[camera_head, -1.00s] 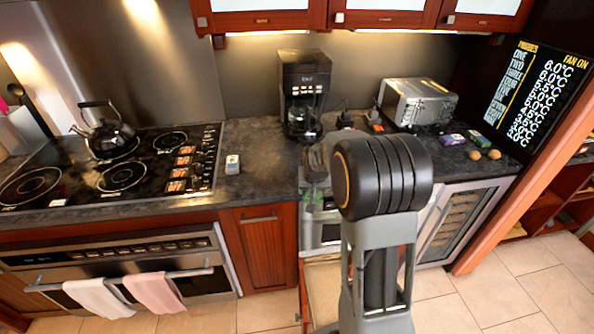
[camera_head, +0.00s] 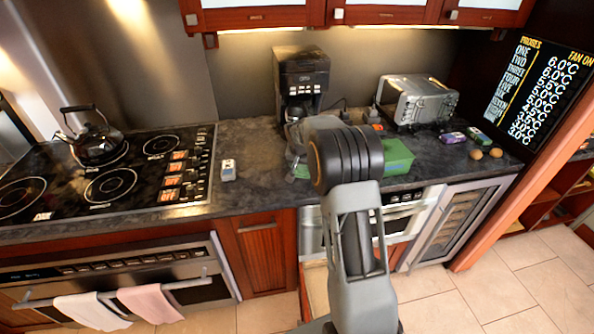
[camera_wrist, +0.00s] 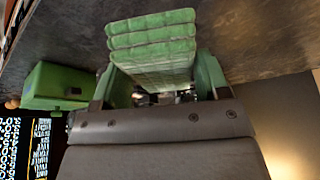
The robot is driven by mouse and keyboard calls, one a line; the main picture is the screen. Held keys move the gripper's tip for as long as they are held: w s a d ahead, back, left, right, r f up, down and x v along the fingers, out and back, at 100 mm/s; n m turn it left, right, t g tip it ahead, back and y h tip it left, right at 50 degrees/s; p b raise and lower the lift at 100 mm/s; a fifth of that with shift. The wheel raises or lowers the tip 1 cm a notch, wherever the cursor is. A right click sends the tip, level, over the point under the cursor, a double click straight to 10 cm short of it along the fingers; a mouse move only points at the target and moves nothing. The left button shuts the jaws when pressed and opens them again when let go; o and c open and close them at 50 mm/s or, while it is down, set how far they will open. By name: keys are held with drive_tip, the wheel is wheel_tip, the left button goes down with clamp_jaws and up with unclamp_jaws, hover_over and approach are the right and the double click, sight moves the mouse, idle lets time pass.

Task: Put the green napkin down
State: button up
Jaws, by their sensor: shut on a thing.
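The green napkin (camera_wrist: 150,40) is folded in thick layers and sits between the fingers of my gripper (camera_wrist: 163,78) in the wrist view. My gripper is shut on it. Dark counter surface shows beyond the napkin; I cannot tell whether the two touch. In the head view my gripper (camera_head: 297,158) is over the counter (camera_head: 258,155), in front of the coffee maker, and partly hidden by my arm. Only a small green patch of the napkin (camera_head: 302,172) shows there.
A green box (camera_head: 397,155) stands on the counter right of my arm; it also shows in the wrist view (camera_wrist: 58,86). The coffee maker (camera_head: 303,80) is behind my gripper. A toaster oven (camera_head: 418,100) is farther right. Counter left of my gripper is mostly clear, with a small white item (camera_head: 228,170).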

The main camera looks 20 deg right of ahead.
sight(297, 181)
drive_tip(key=shift+w+a+f+p, duration=0.2)
drive_tip(key=shift+w+a+f, duration=0.15)
drive_tip(key=shift+w+f, duration=0.3)
drive_tip(key=shift+w+a+f+p, duration=0.2)
drive_tip(key=shift+w+a+f, duration=0.15)
drive_tip(key=shift+f, duration=0.5)
drive_tip(key=shift+w+f+p, duration=0.1)
drive_tip(key=shift+f+p, duration=0.55)
drive_tip(key=shift+f, duration=0.95)
drive_tip(key=shift+f, duration=0.1)
drive_tip(key=o, duration=0.8)
drive_tip(key=shift+o, duration=0.2)
